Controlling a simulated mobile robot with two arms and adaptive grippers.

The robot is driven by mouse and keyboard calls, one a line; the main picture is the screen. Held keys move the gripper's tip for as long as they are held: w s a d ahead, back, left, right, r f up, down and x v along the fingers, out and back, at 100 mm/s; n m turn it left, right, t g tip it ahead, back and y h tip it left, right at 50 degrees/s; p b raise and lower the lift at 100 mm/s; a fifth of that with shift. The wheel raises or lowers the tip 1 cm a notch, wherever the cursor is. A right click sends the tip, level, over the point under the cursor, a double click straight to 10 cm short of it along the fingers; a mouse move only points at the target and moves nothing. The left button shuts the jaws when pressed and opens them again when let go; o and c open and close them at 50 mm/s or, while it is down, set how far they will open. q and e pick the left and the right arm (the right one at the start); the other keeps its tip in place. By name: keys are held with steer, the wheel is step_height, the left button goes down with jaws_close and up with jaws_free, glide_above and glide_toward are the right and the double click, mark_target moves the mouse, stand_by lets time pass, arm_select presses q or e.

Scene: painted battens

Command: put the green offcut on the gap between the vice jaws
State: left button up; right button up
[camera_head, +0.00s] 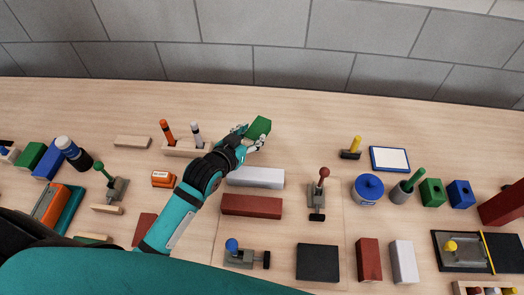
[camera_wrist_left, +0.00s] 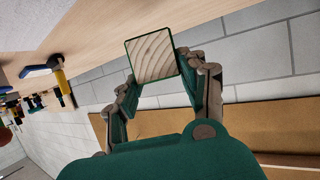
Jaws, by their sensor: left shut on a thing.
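My left gripper (camera_head: 250,138) is shut on the green offcut (camera_head: 262,127) and holds it over the back middle of the table. In the left wrist view, the offcut (camera_wrist_left: 150,57) shows a bare wood end face with green edges between the fingers (camera_wrist_left: 165,85). I cannot tell for sure which thing is the vice. A pale grey bar (camera_head: 257,177) and a red-brown bar (camera_head: 252,206) lie nearly parallel with a narrow gap, nearer than the gripper. My right gripper is not in view.
Small grey fixtures with a red knob (camera_head: 317,195) and a blue knob (camera_head: 240,254) stand nearby. A wooden holder with markers (camera_head: 185,149) is left of the gripper. A blue pot (camera_head: 367,189) stands at right.

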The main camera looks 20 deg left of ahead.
arm_select(q)
step_height(320, 180, down, 2)
steer(key=shift+s+d+f, duration=0.1)
steer(key=shift+d, duration=0.05)
step_height(320, 180, down, 3)
steer(key=shift+f, duration=0.7)
steer(key=o, duration=1.2)
steer(key=shift+f, duration=0.1)
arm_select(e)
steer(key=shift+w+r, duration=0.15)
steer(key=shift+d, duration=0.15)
